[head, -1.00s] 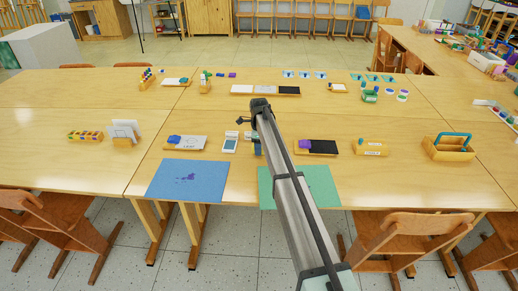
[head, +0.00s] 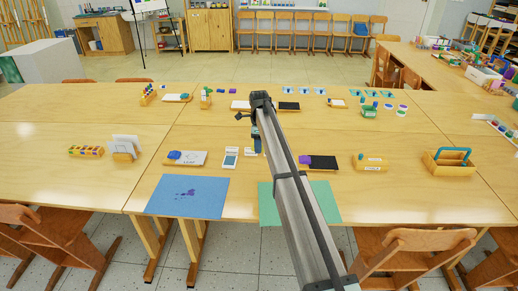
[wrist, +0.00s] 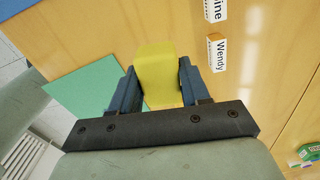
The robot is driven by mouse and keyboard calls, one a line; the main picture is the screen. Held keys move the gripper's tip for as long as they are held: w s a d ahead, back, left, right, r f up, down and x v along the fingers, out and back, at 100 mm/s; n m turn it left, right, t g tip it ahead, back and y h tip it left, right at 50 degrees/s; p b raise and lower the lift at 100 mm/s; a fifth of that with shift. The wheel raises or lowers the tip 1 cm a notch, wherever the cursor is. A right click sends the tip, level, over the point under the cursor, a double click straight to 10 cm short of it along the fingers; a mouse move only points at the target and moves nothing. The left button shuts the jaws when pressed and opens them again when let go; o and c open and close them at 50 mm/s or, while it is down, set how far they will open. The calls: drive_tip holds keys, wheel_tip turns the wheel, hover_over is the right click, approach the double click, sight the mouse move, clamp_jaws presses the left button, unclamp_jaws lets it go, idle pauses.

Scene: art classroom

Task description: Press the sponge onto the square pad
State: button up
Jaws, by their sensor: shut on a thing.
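My gripper (wrist: 158,88) is shut on a yellow sponge (wrist: 158,72), a plain block held between its two blue fingers. In the head view, my gripper (head: 256,141) hangs from the arm's end over the middle of the near table; the sponge is not clear there. A black pad (head: 324,164) lies in a tray to the right, with a purple block at its left. A pale pad (head: 190,159) lies in a tray to the left, with a blue block on it. I cannot tell which is the square pad. The sponge looks clear of both.
A blue sheet with purple marks (head: 205,205) and a green sheet (head: 268,210) lie at the front edge; the green one shows in the wrist view (wrist: 95,92). A name block (wrist: 217,55) is close right of the gripper. A wooden caddy (head: 450,163) stands right.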

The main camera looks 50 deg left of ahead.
drive_tip(key=o, duration=0.4)
drive_tip(key=c, duration=0.3)
drive_tip(key=s+a+f, duration=0.2)
drive_tip(key=s+a, duration=0.6)
drive_tip(key=a, duration=0.3)
drive_tip(key=shift+w+f, duration=0.1)
drive_tip(key=shift+f, duration=2.65)
